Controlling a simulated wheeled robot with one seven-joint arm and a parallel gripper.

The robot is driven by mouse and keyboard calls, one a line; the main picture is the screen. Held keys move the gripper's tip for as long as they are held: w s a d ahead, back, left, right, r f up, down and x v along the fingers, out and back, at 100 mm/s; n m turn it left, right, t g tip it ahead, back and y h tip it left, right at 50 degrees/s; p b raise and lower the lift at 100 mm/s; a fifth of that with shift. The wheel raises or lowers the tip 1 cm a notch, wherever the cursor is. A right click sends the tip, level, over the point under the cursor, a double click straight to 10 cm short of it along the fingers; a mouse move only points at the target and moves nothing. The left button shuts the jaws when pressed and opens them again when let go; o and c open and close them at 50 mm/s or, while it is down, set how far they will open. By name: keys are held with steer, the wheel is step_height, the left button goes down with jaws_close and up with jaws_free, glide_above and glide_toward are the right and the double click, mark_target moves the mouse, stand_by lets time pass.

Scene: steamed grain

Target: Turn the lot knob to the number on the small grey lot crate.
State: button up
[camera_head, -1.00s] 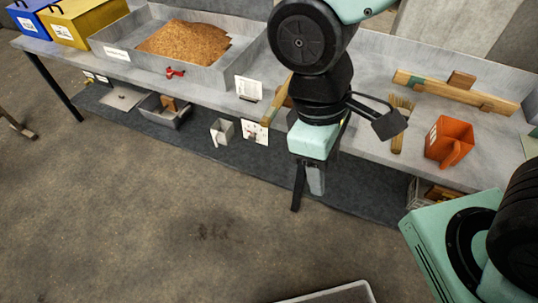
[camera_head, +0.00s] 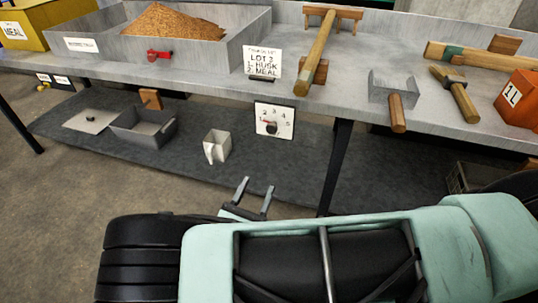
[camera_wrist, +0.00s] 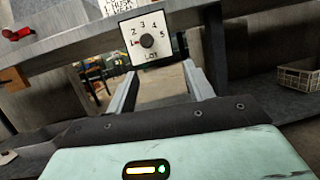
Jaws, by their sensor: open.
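The lot knob (camera_head: 271,128) is a dark round knob on a white dial plate (camera_head: 287,122) hung below the bench's front edge. In the wrist view the knob (camera_wrist: 147,41) has numbers 1 to 5 around it, with a red mark on its left side, near where 1 sits. My gripper (camera_head: 256,194) is open and empty, below and in front of the plate, touching nothing. Its fingers (camera_wrist: 160,74) show below the dial in the wrist view. A small grey crate (camera_wrist: 300,76) stands at the right of the wrist view; no number on it is readable.
A grey bin (camera_head: 130,138) and a white jug (camera_head: 216,146) are on the lower shelf. A bench leg (camera_head: 336,165) is right of the dial.

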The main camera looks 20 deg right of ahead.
mark_target(271, 131)
steer(key=w+d+r, duration=0.1)
steer(key=w+d, duration=0.1)
steer(key=w, duration=0.2)
steer(key=w+d+r+n+t+b, duration=0.1)
steer(key=w+d+r, duration=0.1)
steer(key=w, duration=0.3)
steer(key=w+d+r+t+y+b, duration=0.1)
steer(key=w+d, duration=0.3)
steer(key=shift+w+r+n, duration=0.2)
steer(key=shift+r+n, duration=0.1)
steer(key=shift+r, duration=0.1)
steer(key=shift+c, duration=0.3)
steer(key=c, duration=0.9)
